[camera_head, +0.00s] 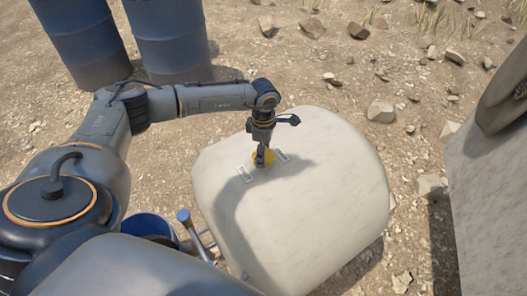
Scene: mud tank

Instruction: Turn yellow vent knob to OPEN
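The yellow vent knob (264,157) is on top of a pale, rounded tank (300,215). My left gripper (261,160) points down at the knob from above, with its fingertips at it and covering part of it. I cannot tell whether the fingers are closed on the knob or only touching it. Two small pale labels lie on the tank beside the knob, one at the left (245,173) and one at the right (282,155); their lettering is too small to read. My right gripper is not in view.
Two blue barrels (85,40) stand at the back left. A blue bucket (150,226) and a metal pipe frame (190,232) are by the tank's left side. A large grey block (490,190) stands at the right. Stones (380,112) lie on the dirt ground.

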